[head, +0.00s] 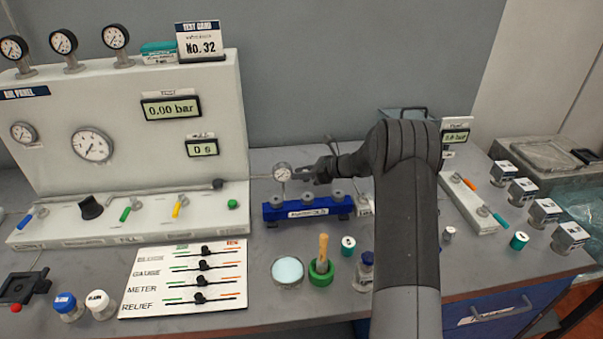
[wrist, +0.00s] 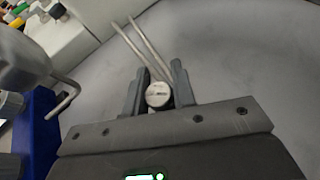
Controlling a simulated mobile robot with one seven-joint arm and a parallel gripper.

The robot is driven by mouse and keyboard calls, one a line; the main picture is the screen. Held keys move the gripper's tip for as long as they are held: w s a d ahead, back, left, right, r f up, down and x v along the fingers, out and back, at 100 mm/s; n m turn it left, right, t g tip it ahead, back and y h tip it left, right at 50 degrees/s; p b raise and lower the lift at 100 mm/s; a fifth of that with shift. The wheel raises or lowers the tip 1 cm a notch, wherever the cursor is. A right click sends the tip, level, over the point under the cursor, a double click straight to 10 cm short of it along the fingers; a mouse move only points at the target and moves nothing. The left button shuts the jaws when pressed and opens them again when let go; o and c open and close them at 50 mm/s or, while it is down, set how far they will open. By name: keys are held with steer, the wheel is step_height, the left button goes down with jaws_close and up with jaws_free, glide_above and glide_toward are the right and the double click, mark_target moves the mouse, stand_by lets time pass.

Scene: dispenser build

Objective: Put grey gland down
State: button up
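My gripper (wrist: 158,88) has its two fingers close on either side of a small round pale-grey piece, which looks like the grey gland (wrist: 158,95). Its round face is towards the wrist camera. The gland cannot be made out clearly in the head view. The rack also shows at the left of the wrist view (wrist: 38,130), beside a bent metal tube (wrist: 66,100).
Two thin metal rods (wrist: 143,45) run beyond the fingers in the wrist view. The white test panel (head: 130,130) stands at left. A sliding-lever board (head: 185,279), a glass dish (head: 287,271) and a green ring holder (head: 321,274) are in front. Grey counter behind the rack looks clear.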

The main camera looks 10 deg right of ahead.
steer(key=o, duration=0.4)
steer(key=shift+r, duration=0.1)
steer(key=v, duration=1.1)
steer(key=shift+s+d+r, duration=0.1)
steer(key=shift+d+r, duration=0.15)
steer(key=shift+d, duration=0.05)
steer(key=shift+s+r, duration=0.2)
steer(key=shift+r, duration=0.1)
steer(key=s+a+r+n+g+h, duration=0.2)
steer(key=s+a+r+n+h, duration=0.15)
steer(key=s+r+n, duration=0.4)
steer(key=s+a+r+n+g+h, duration=0.15)
steer(key=s+a+r+n, duration=0.3)
steer(key=s, duration=0.65)
steer(key=s+n+t+h, duration=0.1)
steer(key=s+n, duration=0.3)
steer(key=s, duration=0.4)
steer(key=s+d+r+n+t+h, duration=0.1)
steer(key=s+n+h, duration=0.2)
steer(key=s, duration=0.5)
steer(key=s+r+n+t+h, duration=0.1)
steer(key=s+n+h, duration=0.2)
steer(key=s+n, duration=0.2)
steer(key=shift+s+d, duration=0.15)
steer(key=shift+s, duration=0.6)
steer(key=shift+s+d, duration=0.15)
steer(key=shift+s, duration=0.65)
